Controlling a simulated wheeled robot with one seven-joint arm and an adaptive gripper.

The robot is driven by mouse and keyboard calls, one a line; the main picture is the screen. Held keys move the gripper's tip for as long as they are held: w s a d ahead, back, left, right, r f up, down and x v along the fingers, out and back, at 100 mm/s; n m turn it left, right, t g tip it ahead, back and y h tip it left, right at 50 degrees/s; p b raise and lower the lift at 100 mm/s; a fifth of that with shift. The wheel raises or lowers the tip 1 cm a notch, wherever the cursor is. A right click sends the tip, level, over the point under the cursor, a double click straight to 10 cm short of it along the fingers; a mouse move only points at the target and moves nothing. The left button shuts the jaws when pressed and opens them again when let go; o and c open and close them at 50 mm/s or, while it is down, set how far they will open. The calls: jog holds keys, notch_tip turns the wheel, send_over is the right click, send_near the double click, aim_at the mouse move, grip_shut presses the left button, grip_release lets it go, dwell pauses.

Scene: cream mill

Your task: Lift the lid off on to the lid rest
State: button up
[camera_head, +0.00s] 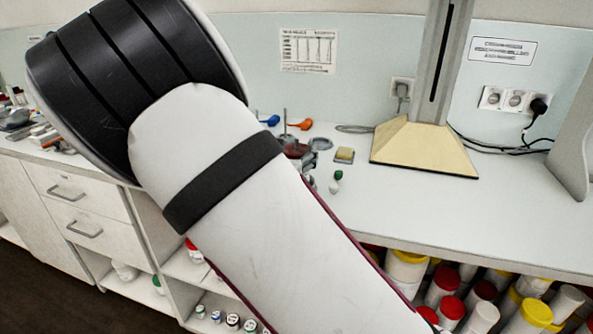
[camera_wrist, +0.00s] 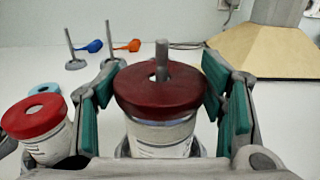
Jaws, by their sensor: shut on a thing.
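A dark red round lid (camera_wrist: 150,96) with a hole in its top sits on or just above a white jar (camera_wrist: 160,140) in the wrist view. A grey metal post (camera_wrist: 162,58) rises at the hole; I cannot tell whether it is part of the lid. My gripper (camera_wrist: 160,85) has its green-padded fingers on both sides of the lid and is shut on it. In the head view, part of the red lid (camera_head: 296,151) shows past my arm. I cannot pick out the lid rest for certain.
A second white jar (camera_wrist: 48,146) with a red lid stands close on the left. Thin metal stands (camera_wrist: 70,45), a blue funnel (camera_wrist: 94,46) and an orange funnel (camera_wrist: 133,45) are behind. A beige hood base (camera_head: 425,148) stands at the back. The bench (camera_head: 480,205) is clear to the right.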

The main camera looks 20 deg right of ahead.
jog(key=shift+r, duration=0.1)
jog(key=shift+r+p, duration=2.2)
jog(key=shift+r, duration=0.45)
jog(key=p+v, duration=0.4)
jog(key=v, duration=0.3)
jog(key=shift+f, duration=0.1)
